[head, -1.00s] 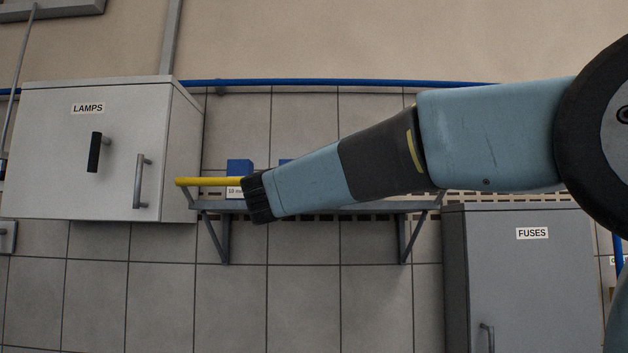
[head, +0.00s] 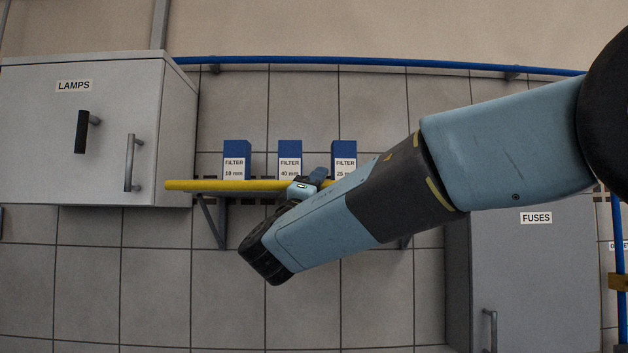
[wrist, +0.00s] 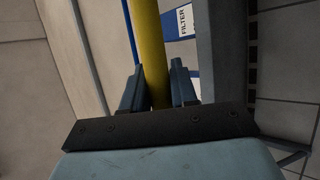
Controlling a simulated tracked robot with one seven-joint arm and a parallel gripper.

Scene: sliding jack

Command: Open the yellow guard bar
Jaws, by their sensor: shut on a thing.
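The yellow guard bar (head: 225,185) runs level across the front of the shelf, just below the filter box labels in the head view. Its right part is hidden behind my arm. My gripper (head: 310,182) is at the bar's right visible part and is shut on it. In the wrist view the bar (wrist: 150,45) passes between the two fingers of my gripper (wrist: 157,85), with one finger on each side.
Blue filter boxes (head: 290,158) stand on the shelf behind the bar. A white LAMPS cabinet (head: 55,140) with two handles is at the left. A grey FUSES cabinet (head: 535,270) is at the lower right. A blue pipe (head: 430,63) runs along the wall above.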

